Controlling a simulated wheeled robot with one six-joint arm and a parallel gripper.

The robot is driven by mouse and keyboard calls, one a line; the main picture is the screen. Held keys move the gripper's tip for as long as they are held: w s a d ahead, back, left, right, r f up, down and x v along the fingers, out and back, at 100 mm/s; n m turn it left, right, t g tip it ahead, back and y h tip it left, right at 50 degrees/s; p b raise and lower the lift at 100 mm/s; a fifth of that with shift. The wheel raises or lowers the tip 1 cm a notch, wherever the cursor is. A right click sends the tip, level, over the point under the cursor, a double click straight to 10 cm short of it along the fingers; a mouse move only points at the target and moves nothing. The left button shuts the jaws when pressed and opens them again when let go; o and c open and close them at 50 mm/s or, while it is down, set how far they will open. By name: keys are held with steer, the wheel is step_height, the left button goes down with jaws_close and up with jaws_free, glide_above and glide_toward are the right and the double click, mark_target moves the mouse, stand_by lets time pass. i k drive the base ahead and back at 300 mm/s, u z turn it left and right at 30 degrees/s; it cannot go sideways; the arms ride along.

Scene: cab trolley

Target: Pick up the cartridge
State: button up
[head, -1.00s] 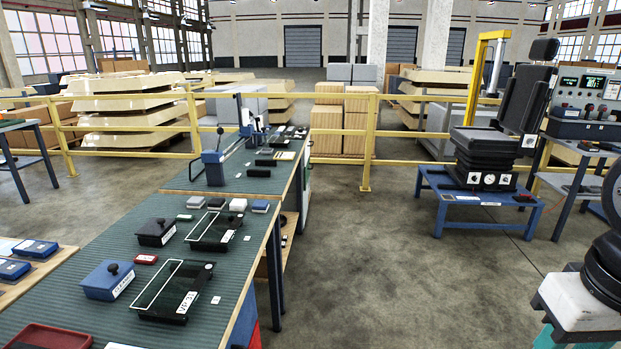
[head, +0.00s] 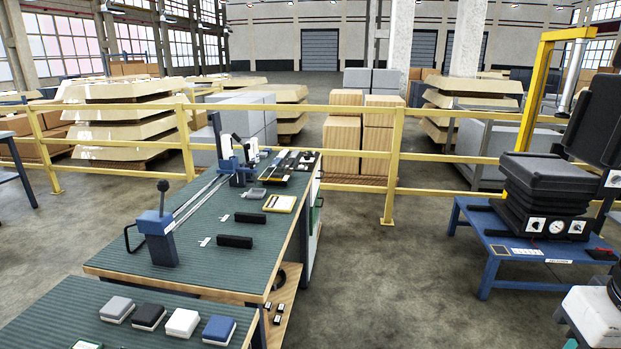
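I cannot tell for sure which thing is the cartridge. Two long black blocks lie on the far green-topped bench (head: 190,272): a nearer one (head: 235,242) and a farther one (head: 250,218), each with a small white tag to its left. On the near bench (head: 50,315) several small two-tone blocks stand in a row: grey (head: 117,309), black (head: 149,316), white (head: 183,322) and blue (head: 219,329). My gripper is not in view. A white and black part at the lower right edge may be my arm.
A blue lever post (head: 157,238) stands at the far bench's left, with a rail running back to a blue and white fixture (head: 238,165). A yellow railing (head: 340,150) lies behind. A blue stand with a seat (head: 545,185) is at right. Floor between is free.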

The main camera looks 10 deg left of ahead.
mark_target(226, 141)
steer(key=i, duration=3.4)
steer(key=u, duration=0.85)
